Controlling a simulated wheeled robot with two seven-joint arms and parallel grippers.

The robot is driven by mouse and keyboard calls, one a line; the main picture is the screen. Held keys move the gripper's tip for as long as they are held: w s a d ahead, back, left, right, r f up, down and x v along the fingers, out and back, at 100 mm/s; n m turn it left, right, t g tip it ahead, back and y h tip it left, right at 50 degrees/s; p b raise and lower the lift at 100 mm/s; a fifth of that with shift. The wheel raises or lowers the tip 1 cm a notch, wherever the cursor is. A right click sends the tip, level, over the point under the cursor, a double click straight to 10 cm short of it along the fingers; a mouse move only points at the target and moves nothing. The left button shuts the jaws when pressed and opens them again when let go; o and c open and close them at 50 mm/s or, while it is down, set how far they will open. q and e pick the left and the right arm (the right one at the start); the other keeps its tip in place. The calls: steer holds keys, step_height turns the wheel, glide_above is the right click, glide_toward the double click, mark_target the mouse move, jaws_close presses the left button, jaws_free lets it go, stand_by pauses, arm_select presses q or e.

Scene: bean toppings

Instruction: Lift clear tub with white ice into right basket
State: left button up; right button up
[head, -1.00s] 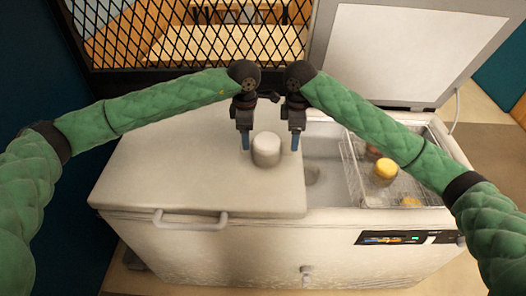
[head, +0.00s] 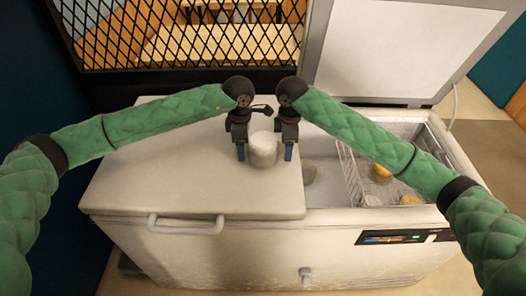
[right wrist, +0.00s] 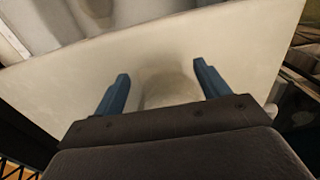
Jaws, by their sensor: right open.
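A whitish round tub (head: 263,148) stands upright on the closed lid of a chest freezer, near the lid's right edge. Whether its walls are clear is too small to tell. My left gripper (head: 241,152) points down just left of the tub; its finger gap is not visible. My right gripper (head: 289,152) points down just right of the tub and is open. In the right wrist view its two blue fingers (right wrist: 161,69) are spread, with a pale rounded shape, likely the tub (right wrist: 172,90), between and beyond them. The right wire basket (head: 350,178) hangs inside the freezer's open side, partly behind my right arm.
The freezer's lid (head: 150,185) is mostly bare. Yellow-topped items (head: 380,170) lie in the basket. Another round pale item (head: 310,172) sits in the open bay beside the lid. A raised lid (head: 400,50) and black mesh (head: 120,40) stand behind.

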arm_select(q)
steer(key=shift+f, duration=1.65)
arm_select(e)
steer(key=shift+f, duration=1.65)
arm_select(q)
steer(key=c, duration=1.1)
arm_select(e)
steer(key=c, duration=1.1)
arm_select(q)
steer(key=shift+o, duration=0.2)
arm_select(e)
steer(key=shift+o, duration=0.2)
